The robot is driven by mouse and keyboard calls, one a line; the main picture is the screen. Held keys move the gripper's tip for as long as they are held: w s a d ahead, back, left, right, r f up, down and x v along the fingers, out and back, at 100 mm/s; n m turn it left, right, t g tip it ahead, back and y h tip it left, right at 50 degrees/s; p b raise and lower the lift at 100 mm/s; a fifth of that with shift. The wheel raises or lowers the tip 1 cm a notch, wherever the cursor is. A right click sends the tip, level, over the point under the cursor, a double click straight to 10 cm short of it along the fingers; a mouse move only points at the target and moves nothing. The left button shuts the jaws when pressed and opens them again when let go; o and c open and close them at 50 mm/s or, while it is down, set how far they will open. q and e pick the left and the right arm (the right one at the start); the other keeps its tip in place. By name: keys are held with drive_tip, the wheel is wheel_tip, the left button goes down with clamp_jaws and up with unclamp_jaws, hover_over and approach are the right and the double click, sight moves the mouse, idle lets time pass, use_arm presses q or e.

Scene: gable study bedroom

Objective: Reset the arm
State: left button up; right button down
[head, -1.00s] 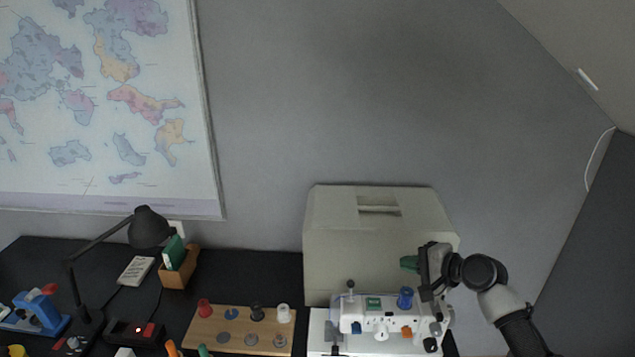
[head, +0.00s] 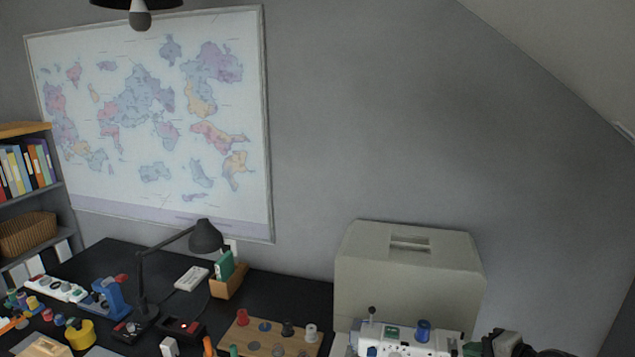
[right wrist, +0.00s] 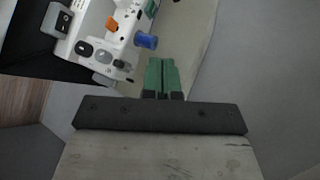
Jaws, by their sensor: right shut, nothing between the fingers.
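My right gripper (head: 472,349) shows at the bottom edge of the head view, at the right end of the white sewing machine (head: 400,341). Only its green fingertips and part of its grey body are in frame. In the right wrist view its two green fingers (right wrist: 162,75) lie together, shut and empty. There the sewing machine (right wrist: 112,38) is at the upper left, with a blue spool (right wrist: 146,41) close to the fingertips in the picture. My left gripper is in no view.
A beige machine cover (head: 410,270) stands behind the sewing machine. To the left on the dark desk are a wooden spool board (head: 255,343), a black lamp (head: 206,237) and a brown holder (head: 229,285).

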drive_tip(key=s+a+f+n+g+h, duration=0.1)
drive_tip(key=s+a+f+n+g, duration=0.1)
drive_tip(key=s+a+f+n, duration=0.45)
drive_tip(key=s+a+f+n+g+h, duration=0.2)
drive_tip(key=s+a+f+n, duration=0.15)
drive_tip(key=s, duration=0.65)
drive_tip(key=s+a+n+g+h, duration=0.1)
drive_tip(key=s+n+g+h, duration=0.25)
drive_tip(key=s, duration=1.15)
wheel_tip(320, 180, down, 29)
drive_tip(key=s+b, duration=0.1)
drive_tip(key=b, duration=0.2)
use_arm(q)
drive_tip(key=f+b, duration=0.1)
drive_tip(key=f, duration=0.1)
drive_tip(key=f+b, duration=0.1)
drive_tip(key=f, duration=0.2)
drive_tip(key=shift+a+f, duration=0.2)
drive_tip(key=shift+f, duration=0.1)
use_arm(e)
drive_tip(key=s+d+f+n+g, duration=0.1)
drive_tip(key=s+d+f, duration=0.2)
drive_tip(key=s+f, duration=1.2)
wheel_tip(320, 180, down, 3)
drive_tip(key=shift+s+r+g, duration=0.1)
drive_tip(key=shift+s+g, duration=0.25)
drive_tip(key=shift+s, duration=0.05)
drive_tip(key=shift+h, duration=0.25)
